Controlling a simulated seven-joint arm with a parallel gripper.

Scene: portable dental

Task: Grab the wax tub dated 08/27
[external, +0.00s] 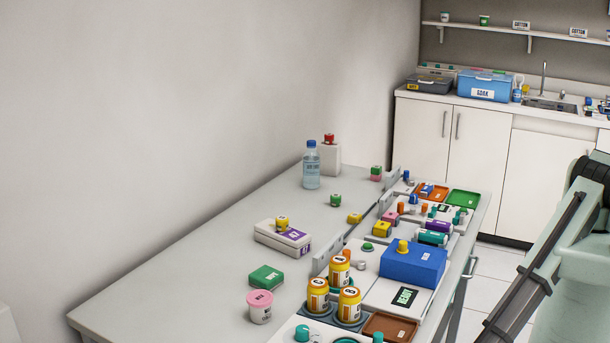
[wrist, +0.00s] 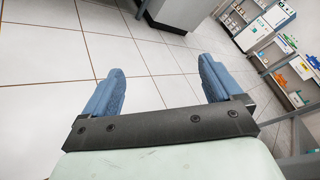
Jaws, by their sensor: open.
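No date 08/27 can be read in either view, so I cannot tell which container is the wax tub. A white tub with a pink lid (external: 260,307) stands on the grey table; its small label is not legible. Several yellow jars with orange-rimmed lids (external: 318,296) stand close together to its right, with numbers on the lids. My gripper (wrist: 160,66) shows in the wrist view, its two blue fingers wide apart with only floor tiles between them. It is away from the table and outside the external view.
A blue box (external: 413,263), a brown tray (external: 387,326) and a green box (external: 266,277) are near the jars. A water bottle (external: 311,166) stands farther back. Low grey dividers run along the crowded right side. The table's left front is bare. My arm is at the right edge.

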